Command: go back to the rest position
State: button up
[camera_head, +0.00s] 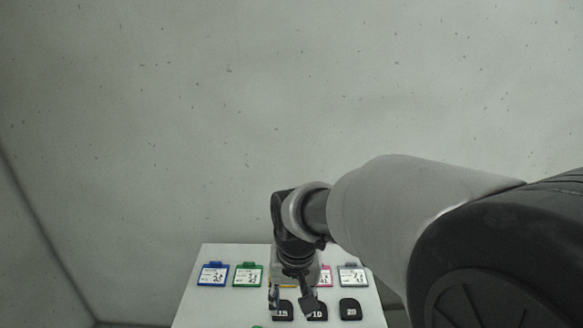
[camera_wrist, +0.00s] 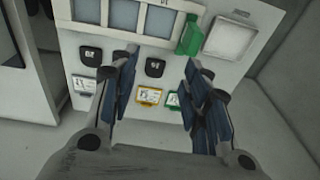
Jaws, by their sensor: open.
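My gripper (camera_head: 291,299) hangs over the white table (camera_head: 215,312) in the head view, with its fingers pointing down. In the wrist view the two fingers (camera_wrist: 160,62) stand wide apart, and I see nothing held between them. Black numbered pieces lie below it, one marked 20 (camera_head: 350,310) to its right. In the wrist view one black piece (camera_wrist: 155,67) shows between the fingers and another (camera_wrist: 91,57) to the left.
A row of cards lies on the table: blue (camera_head: 213,274), green (camera_head: 248,274), pink (camera_head: 326,276) and grey (camera_head: 353,276). A yellow card (camera_wrist: 149,96) is mostly hidden in the head view. The wrist view also shows a white square box (camera_wrist: 230,39) and a green object (camera_wrist: 190,36).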

jog(key=s+d+r+t, duration=0.1)
jog(key=s+d+r, duration=0.3)
jog(key=s+d, duration=0.3)
jog(key=s+d+r+t, duration=0.2)
jog(key=s+d+r, duration=0.2)
jog(key=s+d, duration=0.3)
jog(key=s, duration=0.4)
jog(key=shift+s+h, duration=0.2)
jog(key=shift+h, duration=0.1)
jog(key=shift+d+r, duration=0.1)
